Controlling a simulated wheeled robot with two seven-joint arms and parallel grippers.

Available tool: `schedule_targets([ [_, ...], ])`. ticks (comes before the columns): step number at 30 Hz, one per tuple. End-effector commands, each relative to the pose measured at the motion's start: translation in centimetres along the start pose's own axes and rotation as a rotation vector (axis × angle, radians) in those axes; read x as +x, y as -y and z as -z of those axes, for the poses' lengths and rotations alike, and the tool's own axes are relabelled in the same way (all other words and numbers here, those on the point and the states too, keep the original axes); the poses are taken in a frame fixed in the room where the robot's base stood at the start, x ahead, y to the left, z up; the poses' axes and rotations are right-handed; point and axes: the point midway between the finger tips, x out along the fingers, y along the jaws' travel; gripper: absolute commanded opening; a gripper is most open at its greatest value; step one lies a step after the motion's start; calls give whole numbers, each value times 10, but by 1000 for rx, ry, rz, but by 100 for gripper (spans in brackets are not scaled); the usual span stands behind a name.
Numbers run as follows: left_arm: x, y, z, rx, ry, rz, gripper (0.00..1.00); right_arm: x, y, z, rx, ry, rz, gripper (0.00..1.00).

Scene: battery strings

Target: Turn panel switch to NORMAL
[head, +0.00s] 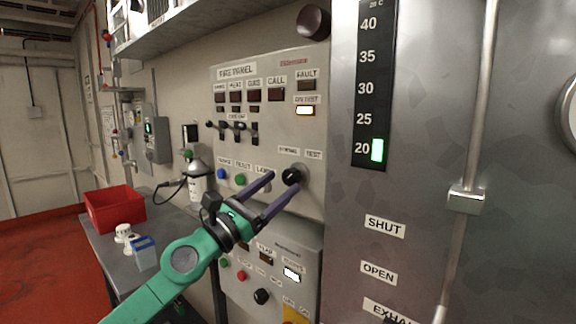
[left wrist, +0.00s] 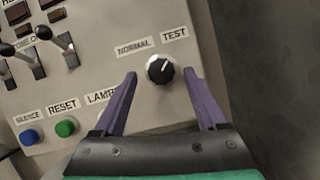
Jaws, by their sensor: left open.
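The panel switch is a black round knob (head: 292,176) at the lower right of the fire panel (head: 287,125). Labels NORMAL and TEST sit above it. In the left wrist view the knob (left wrist: 160,69) has a white mark that leans up and right, toward the TEST label (left wrist: 174,33) rather than the NORMAL label (left wrist: 134,47). My left gripper (head: 281,184) is open in front of the panel, its purple fingers on either side of the knob. In the left wrist view the knob shows between and slightly beyond the fingertips (left wrist: 164,73). Contact cannot be told. My right gripper is not in view.
Blue and green buttons (head: 239,179) and toggle levers are left of the knob. A lower panel (head: 262,276) is beneath my arm. A red bin (head: 114,208) stands on the bench at left. A metal door is at right.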

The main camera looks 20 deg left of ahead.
Motion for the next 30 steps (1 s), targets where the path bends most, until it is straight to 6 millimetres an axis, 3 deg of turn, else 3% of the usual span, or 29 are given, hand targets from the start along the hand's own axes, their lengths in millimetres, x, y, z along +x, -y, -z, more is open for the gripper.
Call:
schedule_targets([
  [1,12,0,-8,-2,4,2,74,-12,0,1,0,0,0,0],
  [6,33,0,-4,-2,2,1,74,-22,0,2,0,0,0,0],
  [14,36,2,0,0,-1,3,74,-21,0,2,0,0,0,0],
  [15,36,2,0,0,-1,3,70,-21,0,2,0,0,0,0],
  [18,36,2,0,0,0,3,32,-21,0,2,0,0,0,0],
  [21,36,1,0,0,0,3,0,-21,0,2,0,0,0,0],
  [30,36,1,-1,-23,-1,-5,0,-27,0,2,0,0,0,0],
])
